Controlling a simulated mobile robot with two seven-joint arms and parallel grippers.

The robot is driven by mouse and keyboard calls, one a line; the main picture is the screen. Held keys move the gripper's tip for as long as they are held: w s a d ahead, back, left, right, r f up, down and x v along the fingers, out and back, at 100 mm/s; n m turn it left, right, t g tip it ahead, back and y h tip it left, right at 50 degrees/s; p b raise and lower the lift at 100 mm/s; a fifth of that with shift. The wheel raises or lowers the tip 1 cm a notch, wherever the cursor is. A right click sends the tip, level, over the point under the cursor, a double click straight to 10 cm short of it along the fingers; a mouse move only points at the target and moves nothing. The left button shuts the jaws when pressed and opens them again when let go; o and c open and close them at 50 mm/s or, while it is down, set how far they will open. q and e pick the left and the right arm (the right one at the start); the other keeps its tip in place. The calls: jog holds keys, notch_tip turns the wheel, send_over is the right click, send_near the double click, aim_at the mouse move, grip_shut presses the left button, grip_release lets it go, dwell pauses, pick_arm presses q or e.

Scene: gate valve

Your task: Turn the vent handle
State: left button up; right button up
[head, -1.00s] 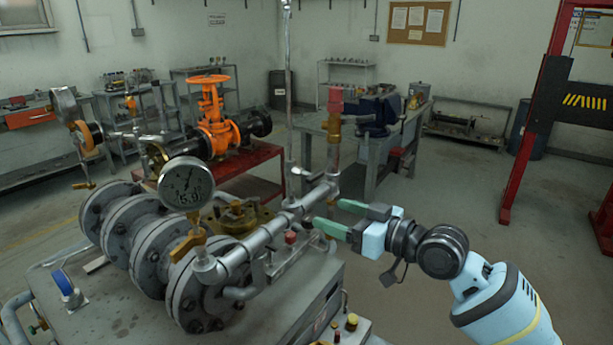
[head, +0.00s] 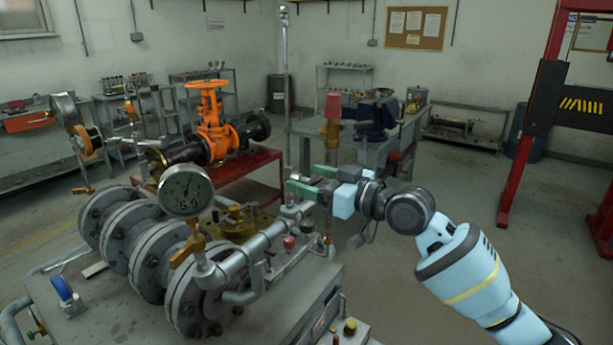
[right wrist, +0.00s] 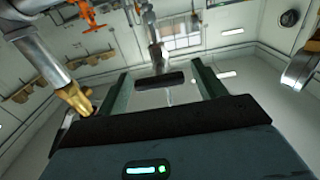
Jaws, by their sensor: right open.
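My right gripper (head: 300,178) is open, with its green fingers pointing left at the upper end of the pipe run on the bench. In the right wrist view the two fingers (right wrist: 160,70) stand apart. A dark crosswise bar (right wrist: 160,80) on a grey stem shows between them; it looks like the vent handle. In the head view a small grey piece (head: 299,178) shows between the fingertips. I cannot tell whether either finger touches it. The fingers hide part of the vertical pipe there. My left gripper is not in view.
A pressure gauge (head: 186,190) and a brass lever (head: 188,243) stand on the flanged pipework to the left. A red-capped brass fitting (head: 333,115) rises just behind my right gripper. An orange valve (head: 212,125) is farther back. The floor at right is open.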

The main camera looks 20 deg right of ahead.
jog(key=shift+x, duration=0.8)
jog(key=shift+c, duration=0.3)
jog(key=c, duration=0.9)
jog(key=shift+c, duration=0.2)
